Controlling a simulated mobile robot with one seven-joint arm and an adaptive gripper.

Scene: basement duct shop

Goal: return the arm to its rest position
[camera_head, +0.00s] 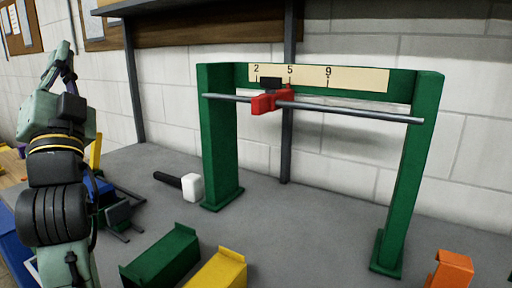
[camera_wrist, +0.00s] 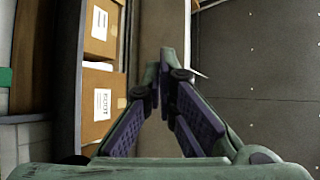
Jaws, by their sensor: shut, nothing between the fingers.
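My arm (camera_head: 55,190) stands upright along the left edge of the head view, green with black rings and a thin yellow band. Its top end bends over near the wall, clear of the bench. In the wrist view my gripper (camera_wrist: 165,62) has its two dark fingers meeting at the tips, shut with nothing between them. The finger pads are purple-grey. The head view does not show the fingertips clearly.
A green frame (camera_head: 222,140) with a rod (camera_head: 350,112), red slider (camera_head: 268,102) and numbered scale stands on the grey bench (camera_head: 300,235). A mallet (camera_head: 190,187), a green bin (camera_head: 162,258) and a yellow bin (camera_head: 220,270) are nearby. Cardboard boxes (camera_wrist: 103,100) show in the wrist view.

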